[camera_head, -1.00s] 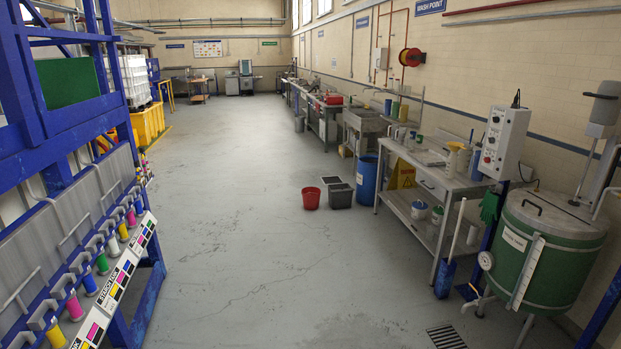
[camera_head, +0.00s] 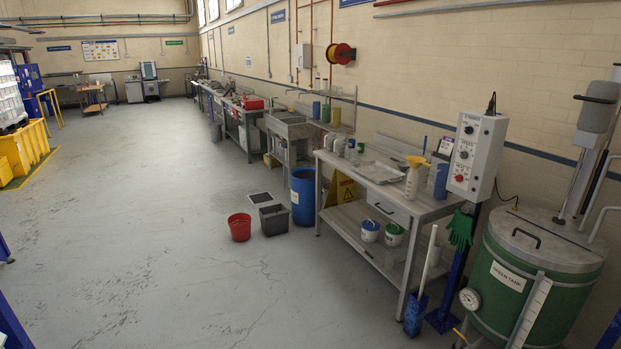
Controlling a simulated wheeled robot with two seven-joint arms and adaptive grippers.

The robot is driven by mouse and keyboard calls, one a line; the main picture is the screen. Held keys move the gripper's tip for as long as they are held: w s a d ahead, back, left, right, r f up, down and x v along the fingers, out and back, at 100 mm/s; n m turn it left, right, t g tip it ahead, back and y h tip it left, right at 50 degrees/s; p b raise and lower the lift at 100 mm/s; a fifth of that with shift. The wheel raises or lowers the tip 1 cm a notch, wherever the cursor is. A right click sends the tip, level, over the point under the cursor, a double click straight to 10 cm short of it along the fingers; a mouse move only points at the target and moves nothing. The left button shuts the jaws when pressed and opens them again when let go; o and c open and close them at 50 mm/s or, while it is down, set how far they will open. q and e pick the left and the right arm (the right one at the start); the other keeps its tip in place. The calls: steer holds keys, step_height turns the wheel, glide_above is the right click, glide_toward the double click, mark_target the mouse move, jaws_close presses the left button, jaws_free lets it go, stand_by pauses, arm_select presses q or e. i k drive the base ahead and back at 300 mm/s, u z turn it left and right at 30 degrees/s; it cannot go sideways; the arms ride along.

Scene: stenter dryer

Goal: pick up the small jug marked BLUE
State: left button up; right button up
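No mark reading BLUE can be made out on any jug, so I cannot tell which one the task means. On the metal workbench (camera_head: 440,207) at the right there are a cream jug with a yellow top (camera_head: 413,177) and a blue container (camera_head: 438,179) beside it. Smaller whitish vessels (camera_head: 340,146) stand at the bench's far end, too small to read. Neither of my grippers is in view.
A green tank (camera_head: 528,285) and a control box (camera_head: 474,157) stand right of the bench. A blue barrel (camera_head: 303,196), a red bucket (camera_head: 239,227) and a grey bin (camera_head: 273,219) stand near its far end.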

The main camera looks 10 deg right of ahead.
mark_target(331, 137)
steer(key=z, duration=0.6)
steer(key=i, duration=2.35)
steer(key=z, duration=0.65)
steer(key=i, duration=0.6)
steer(key=u, duration=0.4)
steer(key=k, duration=1.3)
steer(key=u, duration=1.35)
steer(key=i, duration=1.65)
steer(key=u, duration=0.6)
steer(key=i, duration=2)
steer(key=z, duration=0.55)
steer(key=i, duration=1.05)
steer(key=z, duration=1.8)
steer(key=i, duration=0.85)
steer(key=z, duration=0.7)
